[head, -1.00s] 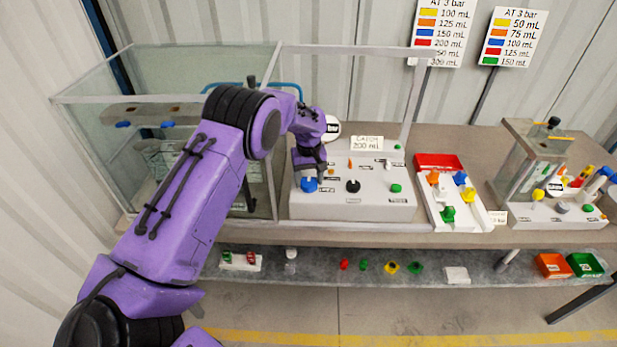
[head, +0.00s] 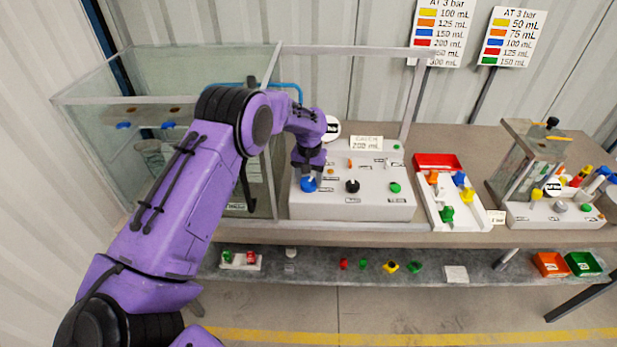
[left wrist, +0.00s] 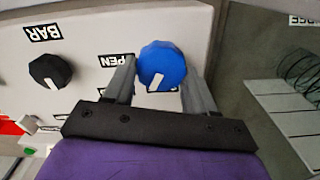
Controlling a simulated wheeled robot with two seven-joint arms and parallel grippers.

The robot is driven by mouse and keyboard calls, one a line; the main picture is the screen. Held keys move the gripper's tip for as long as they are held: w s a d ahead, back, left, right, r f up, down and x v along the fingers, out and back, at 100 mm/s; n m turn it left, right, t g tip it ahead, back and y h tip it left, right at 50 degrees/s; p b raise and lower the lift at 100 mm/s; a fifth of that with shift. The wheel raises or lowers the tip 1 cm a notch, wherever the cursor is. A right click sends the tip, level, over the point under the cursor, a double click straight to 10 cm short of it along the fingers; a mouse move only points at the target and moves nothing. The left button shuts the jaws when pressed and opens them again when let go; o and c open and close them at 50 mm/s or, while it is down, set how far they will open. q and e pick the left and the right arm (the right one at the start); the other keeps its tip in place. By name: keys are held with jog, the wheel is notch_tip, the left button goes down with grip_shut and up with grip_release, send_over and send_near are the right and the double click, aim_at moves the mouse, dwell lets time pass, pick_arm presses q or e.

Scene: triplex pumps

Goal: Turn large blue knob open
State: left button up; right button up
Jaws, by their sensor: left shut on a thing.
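The large blue knob (head: 308,185) is on the front left of the white control panel (head: 350,207). In the left wrist view the blue knob (left wrist: 161,66) sits between the two fingers, with its white pointer mark aimed down toward the gripper and slightly left. My left gripper (head: 308,176) reaches down over the knob from above. In the left wrist view the left gripper (left wrist: 160,85) is shut on the knob's sides. A label beside the knob, partly hidden by a finger, shows "PEN". My right gripper is in neither view.
A black knob (head: 352,186) and a green button (head: 395,187) are on the same panel. A glass tank (head: 165,75) stands at left. A tray with colored parts (head: 456,222) is right of the panel. A lower shelf (head: 330,263) holds several small parts.

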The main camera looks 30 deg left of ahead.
aim_at(310, 182)
pick_arm(q)
jog(key=m, duration=0.6)
jog(key=shift+d+m, duration=0.1)
jog(key=shift+m, duration=0.2)
jog(key=m, duration=0.6)
jog(key=shift+d+r+b, duration=0.1)
jog(key=shift+d+b, duration=0.05)
jog(key=shift+b, duration=0.15)
jog(key=o, duration=1)
jog(key=shift+o, duration=0.2)
jog(key=shift+r, duration=0.2)
notch_tip(310, 182, up, 10)
jog(key=b, duration=0.3)
jog(key=shift+s, duration=0.1)
